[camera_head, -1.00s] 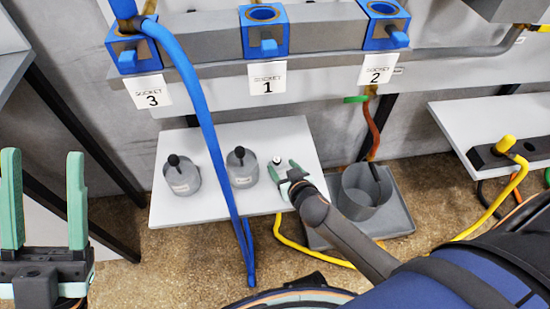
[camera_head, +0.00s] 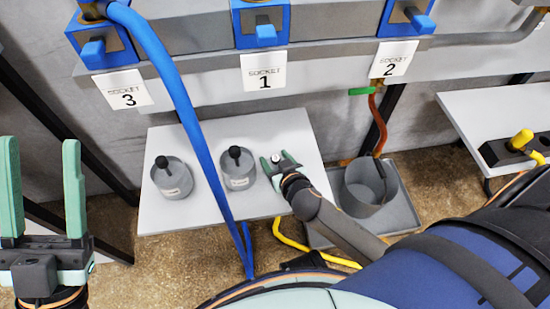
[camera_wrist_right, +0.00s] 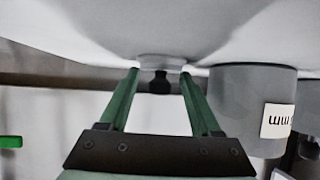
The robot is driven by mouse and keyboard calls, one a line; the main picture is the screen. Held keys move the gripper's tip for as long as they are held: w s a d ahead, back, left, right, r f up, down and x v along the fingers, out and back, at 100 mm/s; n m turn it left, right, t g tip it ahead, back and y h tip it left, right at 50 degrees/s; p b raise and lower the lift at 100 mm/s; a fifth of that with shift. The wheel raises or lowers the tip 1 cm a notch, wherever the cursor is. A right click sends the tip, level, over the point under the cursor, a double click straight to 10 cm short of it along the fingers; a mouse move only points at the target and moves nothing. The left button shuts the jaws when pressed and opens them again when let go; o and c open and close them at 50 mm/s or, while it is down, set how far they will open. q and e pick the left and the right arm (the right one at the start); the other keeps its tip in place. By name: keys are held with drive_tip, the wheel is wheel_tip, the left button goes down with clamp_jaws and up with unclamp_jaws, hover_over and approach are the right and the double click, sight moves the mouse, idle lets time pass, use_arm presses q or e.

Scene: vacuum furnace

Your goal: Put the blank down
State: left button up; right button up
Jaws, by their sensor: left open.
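A small pale round piece with a dark part, which looks like the blank (camera_head: 276,158), is at the right part of the white table (camera_head: 210,213). My right gripper (camera_head: 275,160) is at it, one finger on either side. In the right wrist view, the pale disc (camera_wrist_right: 162,61) with its dark knob shows at the fingertips, against the table surface. The frames do not show whether the fingers press on it or stand slightly apart. My left gripper (camera_head: 40,190) is open and empty, upright at the far left, away from the table.
Two grey canisters with black knobs (camera_head: 173,180) (camera_head: 238,170) stand left of the right gripper; the nearer one also shows in the wrist view (camera_wrist_right: 240,100). A blue hose (camera_head: 185,90) crosses in front. A grey bucket (camera_head: 366,190) stands in a tray at the right. Numbered sockets hang above.

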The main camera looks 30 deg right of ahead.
drive_tip(key=shift+s+f, duration=0.1)
drive_tip(key=shift+s, duration=0.05)
clamp_jaws()
idle(0.6)
